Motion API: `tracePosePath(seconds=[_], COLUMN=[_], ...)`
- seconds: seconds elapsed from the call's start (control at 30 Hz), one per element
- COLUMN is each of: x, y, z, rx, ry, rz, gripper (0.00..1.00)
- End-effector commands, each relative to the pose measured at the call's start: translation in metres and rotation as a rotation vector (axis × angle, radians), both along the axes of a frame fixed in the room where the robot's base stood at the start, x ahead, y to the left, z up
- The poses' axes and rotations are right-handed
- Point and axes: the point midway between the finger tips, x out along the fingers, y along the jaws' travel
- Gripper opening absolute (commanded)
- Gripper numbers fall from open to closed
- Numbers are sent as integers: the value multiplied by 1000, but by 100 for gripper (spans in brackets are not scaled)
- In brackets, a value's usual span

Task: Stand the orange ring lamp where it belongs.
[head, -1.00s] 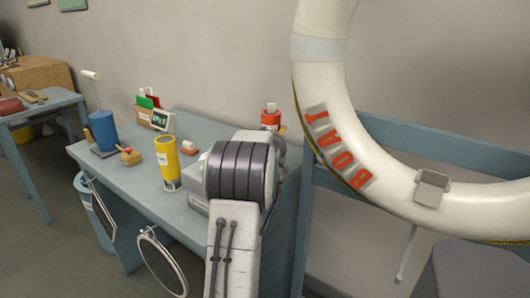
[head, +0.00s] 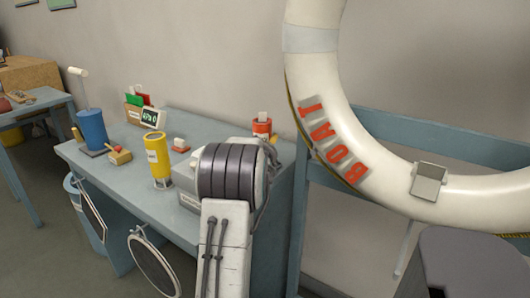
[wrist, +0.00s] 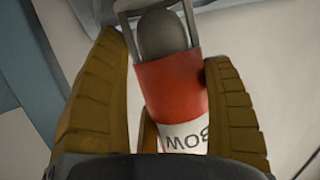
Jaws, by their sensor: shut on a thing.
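The orange-red lamp (wrist: 168,88) is a cylinder with a white band of dark lettering, a dark dome and a grey wire frame at its top. My gripper (wrist: 178,115) is shut on it, with brown ridged fingers on both sides of its body. In the head view the lamp (head: 262,128) shows just beyond my arm, upright or nearly so, over the far right of the blue-grey bench (head: 195,128). Its lower part is hidden there. A big white life ring (head: 345,130) with red BOAT lettering is at the right, with a grey bracket (head: 429,182) on its lower part.
A dark grey object (head: 470,265) stands at lower right.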

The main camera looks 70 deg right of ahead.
Motion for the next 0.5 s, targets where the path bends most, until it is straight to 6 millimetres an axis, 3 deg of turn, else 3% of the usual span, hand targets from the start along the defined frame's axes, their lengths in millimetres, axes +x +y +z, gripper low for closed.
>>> tracePosePath(seconds=[0.17, 0.2, 0.4, 0.5], x=[0, 0, 0, 0], y=[0, 0, 0, 0], z=[-2, -2, -2, -2], rx=[-5, 0, 0, 1], ry=[-1, 0, 0, 0], rz=[0, 0, 1, 1], gripper=[40, 81, 98, 100])
